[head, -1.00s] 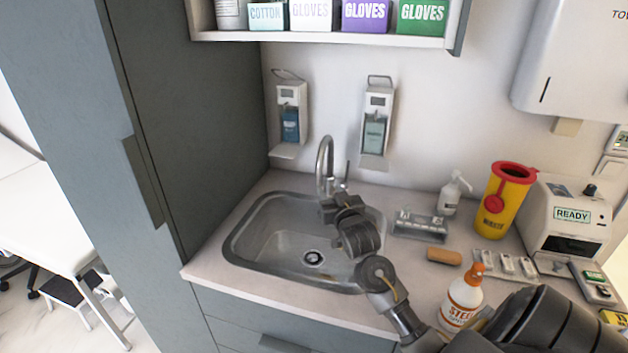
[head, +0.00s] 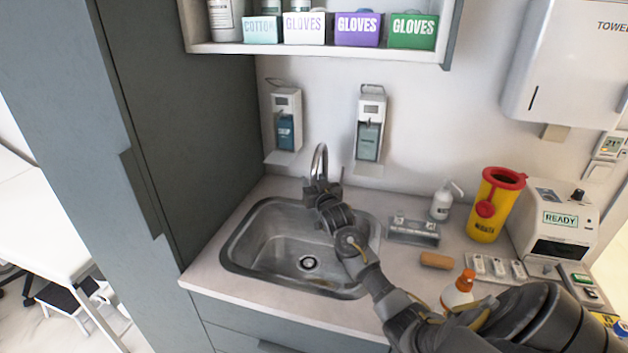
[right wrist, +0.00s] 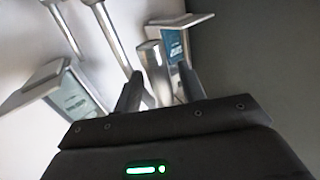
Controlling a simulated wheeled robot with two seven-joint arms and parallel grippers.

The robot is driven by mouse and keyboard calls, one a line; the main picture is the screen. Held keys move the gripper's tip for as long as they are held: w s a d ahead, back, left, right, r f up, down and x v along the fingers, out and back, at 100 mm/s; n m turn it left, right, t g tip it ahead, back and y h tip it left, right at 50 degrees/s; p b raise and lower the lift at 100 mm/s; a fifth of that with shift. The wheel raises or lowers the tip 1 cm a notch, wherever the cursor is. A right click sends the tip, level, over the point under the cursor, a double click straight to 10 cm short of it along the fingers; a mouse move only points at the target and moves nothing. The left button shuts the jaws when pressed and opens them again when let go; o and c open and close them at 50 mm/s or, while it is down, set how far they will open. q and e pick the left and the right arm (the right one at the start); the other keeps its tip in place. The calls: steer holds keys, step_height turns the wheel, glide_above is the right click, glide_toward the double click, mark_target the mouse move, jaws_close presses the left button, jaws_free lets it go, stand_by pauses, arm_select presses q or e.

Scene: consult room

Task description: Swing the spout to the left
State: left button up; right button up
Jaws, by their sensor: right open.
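The chrome spout (head: 320,158) arches up at the back of the sink (head: 233,250). A thin lever stands just right of it. My right gripper (head: 318,188) is at the spout's lower front, partly hiding the tap. In the right wrist view my right gripper (right wrist: 162,88) has its two fingers apart, with a short metal cylinder (right wrist: 157,72) of the tap showing between them. I cannot tell whether the fingers touch it. A longer metal tube (right wrist: 112,38) rises left of the fingers. My left gripper is not in view.
Two wall dispensers (head: 286,122) (head: 370,128) hang behind the tap. A tall grey cabinet (head: 185,120) borders the left.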

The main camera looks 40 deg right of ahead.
steer(key=shift+w, duration=0.1)
jaws_close()
stand_by(0.4)
